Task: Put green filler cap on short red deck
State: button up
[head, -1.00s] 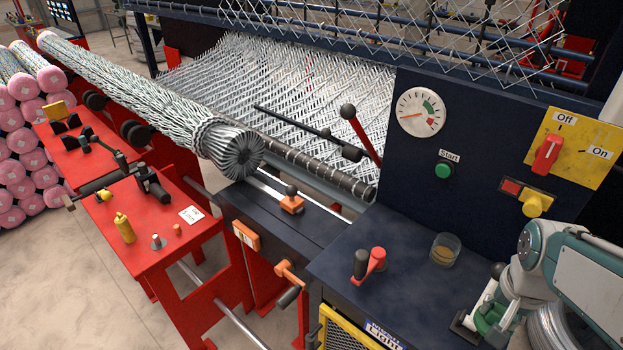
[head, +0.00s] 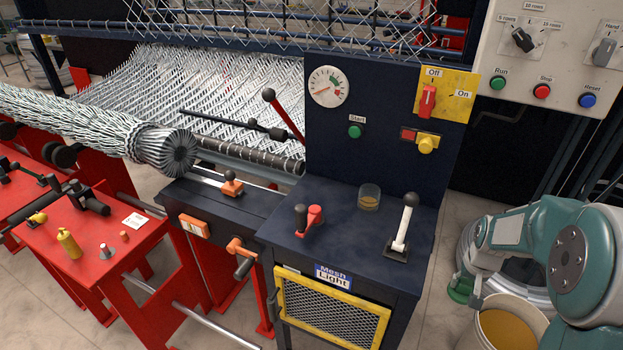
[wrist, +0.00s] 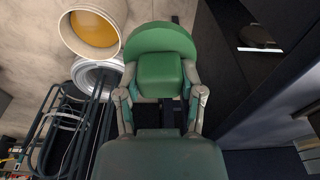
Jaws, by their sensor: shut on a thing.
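My gripper (head: 465,284) is at the lower right of the head view, low beside the dark machine cabinet. It is shut on the green filler cap (head: 459,296), which is partly hidden there. In the wrist view the cap (wrist: 160,72) shows a rounded green top and a raised block between my two fingers (wrist: 160,105). A red deck (head: 95,228) stands at the far left, well away from my gripper. Another red deck (head: 12,196) is partly in view behind it; I cannot tell which is the shorter.
The nearer deck carries a yellow bottle (head: 68,243), a grey cone (head: 106,251), a white card (head: 134,221) and black clamps. The cabinet top (head: 340,235) has levers and a glass jar (head: 369,197). A bucket of yellow liquid (head: 508,335) stands below my arm.

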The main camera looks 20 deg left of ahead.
aim_at(84, 227)
jog(key=k+j+u, duration=0.1)
jog(key=k+u, duration=0.15)
jog(key=j+u, duration=0.1)
jog(key=j, duration=0.35)
jog(key=i+j, duration=0.15)
jog(key=j, duration=0.3)
jog(key=j+u, duration=0.15)
jog(key=j, duration=0.35)
jog(key=i+j+u, duration=0.1)
jog(key=j, duration=0.3)
jog(key=i+j, duration=0.15)
jog(key=j, duration=0.3)
jog(key=u, duration=0.05)
